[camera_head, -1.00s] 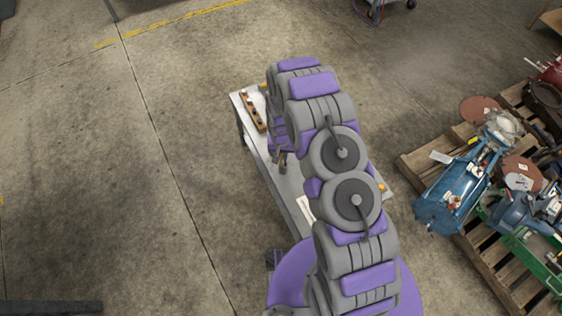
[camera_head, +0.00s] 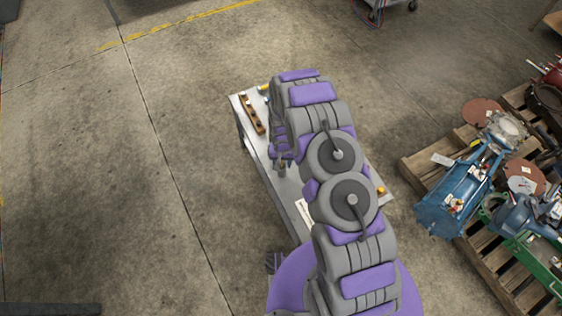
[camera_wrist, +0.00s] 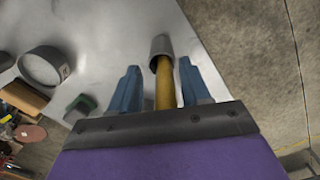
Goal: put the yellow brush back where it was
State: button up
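In the wrist view a yellow handle with a grey cylindrical end, seemingly the yellow brush (camera_wrist: 165,85), runs between the two blue fingers of my gripper (camera_wrist: 160,88). Gaps show between the handle and both fingers, so the gripper looks open around it. The handle's near end is hidden behind the gripper body. In the head view a small brownish piece, perhaps the same brush (camera_head: 282,168), shows beside my gripper at the table's left edge. My arm hides most of the grey table (camera_head: 286,190).
A wooden block with holes (camera_head: 252,114) lies on the table's far left. A grey ring-shaped thing (camera_wrist: 42,68) and a green piece (camera_wrist: 80,107) are left of the gripper in the wrist view. A loaded pallet (camera_head: 428,170) stands right; the floor left is clear.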

jog(key=shift+r, duration=0.1)
jog(key=r+p, duration=0.1)
jog(key=r, duration=0.2)
jog(key=r+p, duration=0.1)
jog(key=r, duration=0.3)
jog(key=r+p, duration=0.1)
jog(key=r, duration=0.3)
jog(key=shift+w+r, duration=0.25)
jog(key=shift+a+r, duration=0.15)
jog(key=shift+r, duration=0.1)
jog(key=s+d+r, duration=0.2)
jog(key=s+r, duration=0.2)
jog(key=r, duration=0.5)
jog(key=s+d+r, duration=0.2)
jog(key=s+r, duration=0.1)
jog(key=r, duration=0.5)
jog(key=s+d+r, duration=0.3)
jog(key=s+r, duration=0.1)
jog(key=r, duration=0.5)
jog(key=s+d+r, duration=0.1)
jog(key=s+r, duration=0.3)
jog(key=s, duration=0.4)
jog(key=s+d+r+g, duration=0.1)
jog(key=s+r, duration=0.3)
jog(key=s, duration=0.4)
jog(key=s+d+r+n, duration=0.1)
jog(key=s+r, duration=0.3)
jog(key=s, duration=0.5)
jog(key=shift+d, duration=0.45)
